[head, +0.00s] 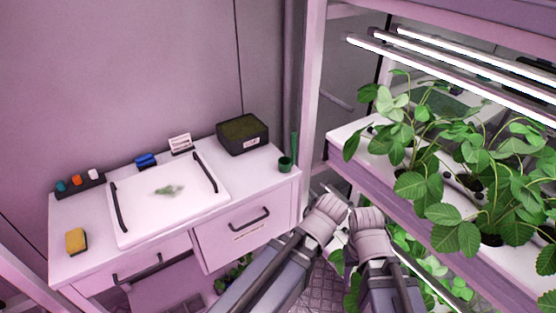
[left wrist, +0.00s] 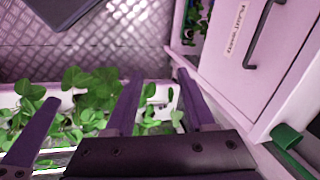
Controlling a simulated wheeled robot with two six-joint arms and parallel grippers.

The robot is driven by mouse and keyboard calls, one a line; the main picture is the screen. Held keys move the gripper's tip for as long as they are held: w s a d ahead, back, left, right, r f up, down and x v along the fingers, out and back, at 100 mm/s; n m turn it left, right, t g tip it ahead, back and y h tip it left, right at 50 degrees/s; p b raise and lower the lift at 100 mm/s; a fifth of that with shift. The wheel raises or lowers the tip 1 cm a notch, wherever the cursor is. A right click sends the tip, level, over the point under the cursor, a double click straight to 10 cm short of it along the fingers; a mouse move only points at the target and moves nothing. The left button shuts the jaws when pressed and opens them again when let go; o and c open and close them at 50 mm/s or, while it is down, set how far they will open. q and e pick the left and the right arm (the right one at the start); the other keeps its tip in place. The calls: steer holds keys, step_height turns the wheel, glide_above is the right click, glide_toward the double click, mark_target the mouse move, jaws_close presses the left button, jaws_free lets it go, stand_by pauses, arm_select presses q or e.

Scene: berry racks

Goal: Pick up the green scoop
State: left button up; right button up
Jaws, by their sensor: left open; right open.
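The green scoop (head: 287,163) stands on the right end of the white desk, its round cup down and its thin handle pointing up. It also shows at the right edge of the left wrist view (left wrist: 288,137), partly cut off. My left gripper (left wrist: 160,75) is open and empty, with its fingers over the floor and plants, to the left of the scoop in that view. In the head view my right gripper (head: 352,198) is beside the left one, right of the scoop, its fingers mostly hidden. Neither gripper touches the scoop.
The desk (head: 270,178) also holds a white tray (head: 140,215), a dark box (head: 242,134), a yellow sponge (head: 76,240) and a marker rack (head: 80,186). The plant rack (head: 400,185) with leafy plants stands close on the right. A drawer handle (head: 250,218) sticks out below the desk top.

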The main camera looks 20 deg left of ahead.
mark_target(293, 136)
arm_select(q)
steer(key=w+a+m+t+y+b, duration=0.3)
steer(key=w+a+m+t, duration=0.15)
steer(key=w+a, duration=0.5)
steer(key=w+r+m+t+b, duration=0.1)
steer(key=w+r+m+t, duration=0.2)
steer(key=w+r+m, duration=0.1)
steer(key=w+a+r+m+t+y+b, duration=0.1)
steer(key=w+r+m+t+b, duration=0.1)
steer(key=w+m, duration=0.5)
steer(key=w+a+r+m+t+b, duration=0.1)
steer(key=w+r+m+t+b, duration=0.1)
steer(key=w+r+m+t, duration=0.3)
steer(key=shift+w+r+m, duration=0.15)
steer(key=shift+m, duration=0.9)
steer(key=shift+w+r+m, duration=0.15)
steer(key=shift+m, duration=0.85)
steer(key=shift+m+t, duration=0.45)
steer(key=shift+m, duration=0.45)
steer(key=shift+r+x, duration=0.15)
steer(key=shift+x, duration=1.25)
steer(key=shift+r+x, duration=0.2)
steer(key=shift+x, duration=1.15)
steer(key=shift+r+x, duration=0.15)
steer(key=shift+x, duration=1.25)
steer(key=shift+s, duration=0.15)
steer(key=shift+c, duration=0.2)
jaws_close()
